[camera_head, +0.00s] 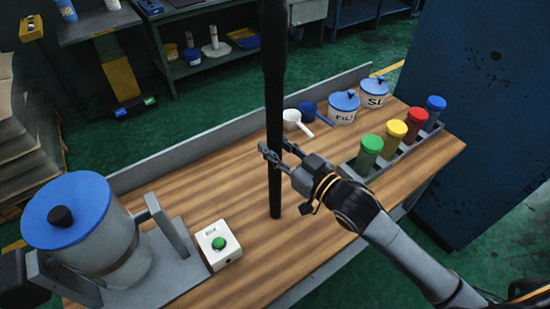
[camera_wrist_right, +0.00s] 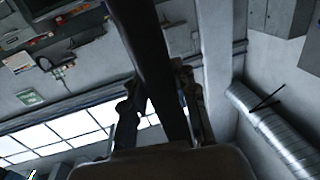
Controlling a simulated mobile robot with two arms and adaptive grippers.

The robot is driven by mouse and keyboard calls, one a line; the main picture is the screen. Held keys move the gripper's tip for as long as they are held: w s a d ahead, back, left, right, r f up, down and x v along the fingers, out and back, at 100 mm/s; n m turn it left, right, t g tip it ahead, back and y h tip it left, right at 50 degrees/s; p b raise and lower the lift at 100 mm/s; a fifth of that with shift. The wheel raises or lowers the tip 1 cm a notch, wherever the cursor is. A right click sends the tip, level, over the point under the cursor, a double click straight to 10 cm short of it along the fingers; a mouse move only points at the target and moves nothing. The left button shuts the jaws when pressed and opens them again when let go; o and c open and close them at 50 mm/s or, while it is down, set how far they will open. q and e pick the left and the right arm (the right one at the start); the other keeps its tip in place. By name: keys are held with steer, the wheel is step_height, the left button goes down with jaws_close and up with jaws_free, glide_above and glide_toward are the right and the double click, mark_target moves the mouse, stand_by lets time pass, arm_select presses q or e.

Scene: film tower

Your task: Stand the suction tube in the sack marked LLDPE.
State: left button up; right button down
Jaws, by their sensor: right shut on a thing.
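A long black tube (camera_head: 275,120), which I take for the suction tube, stands nearly upright over the wooden table (camera_head: 240,262). My right gripper (camera_head: 275,158) is shut on it partway up from its lower end. Whether that lower end touches the table top or hangs just above it I cannot tell. The tube's upper end runs out of the top of the head view. In the right wrist view the tube (camera_wrist_right: 155,60) passes between the two fingers. No sack marked LLDPE shows in either view. My left gripper is not in view.
On the table are a blue-lidded grey vessel (camera_head: 120,245), a green-button box (camera_head: 222,257), a white scoop (camera_head: 292,117), blue-lidded tubs (camera_head: 343,118), and a rack of capped jars (camera_head: 370,155). A blue cabinet (camera_head: 490,110) stands right. Stacked sacks (camera_head: 20,120) stand far left.

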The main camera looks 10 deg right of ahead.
steer(key=shift+r, duration=0.15)
steer(key=shift+r, duration=0.1)
